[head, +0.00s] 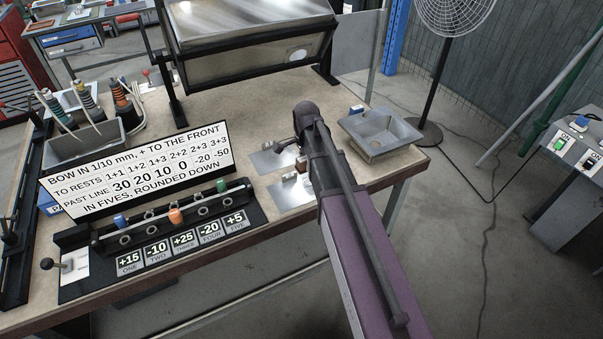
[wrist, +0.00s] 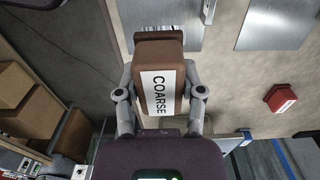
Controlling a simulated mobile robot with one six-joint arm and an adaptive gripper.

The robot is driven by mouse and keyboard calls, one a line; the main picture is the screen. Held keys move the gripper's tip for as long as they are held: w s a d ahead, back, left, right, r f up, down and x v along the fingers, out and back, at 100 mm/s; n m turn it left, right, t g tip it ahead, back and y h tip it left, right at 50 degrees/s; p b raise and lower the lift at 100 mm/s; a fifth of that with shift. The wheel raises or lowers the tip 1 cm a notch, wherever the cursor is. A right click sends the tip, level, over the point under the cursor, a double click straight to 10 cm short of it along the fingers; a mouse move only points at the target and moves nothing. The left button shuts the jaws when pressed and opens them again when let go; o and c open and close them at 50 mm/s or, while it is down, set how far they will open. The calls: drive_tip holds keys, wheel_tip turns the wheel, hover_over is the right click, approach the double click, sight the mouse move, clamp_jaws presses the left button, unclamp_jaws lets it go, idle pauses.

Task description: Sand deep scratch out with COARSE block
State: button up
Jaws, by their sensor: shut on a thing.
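In the wrist view my gripper (wrist: 160,75) is shut on a brown block (wrist: 147,93) with a white label reading COARSE. The block's far end overlaps a bare metal plate (wrist: 180,14); I cannot tell whether it touches it. Dark streaks (wrist: 160,28) show on the plate just past the block, partly covered by it; I cannot tell whether they are the deep scratch. A second plate (wrist: 275,24) lies to the right. In the head view the two plates (head: 268,162) (head: 286,195) lie by my arm, which largely hides the gripper.
A small red block with a white label (wrist: 281,98) sits on the bench to the right in the wrist view. In the head view a metal basin (head: 378,134) stands right of my arm. A bow sign (head: 140,172) and a row of numbered pegs (head: 175,218) stand left.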

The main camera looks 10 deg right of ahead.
drive_tip(key=shift+f+b, duration=0.3)
drive_tip(key=shift+f, duration=0.05)
drive_tip(key=shift+a, duration=0.15)
drive_tip(key=shift+f, duration=0.1)
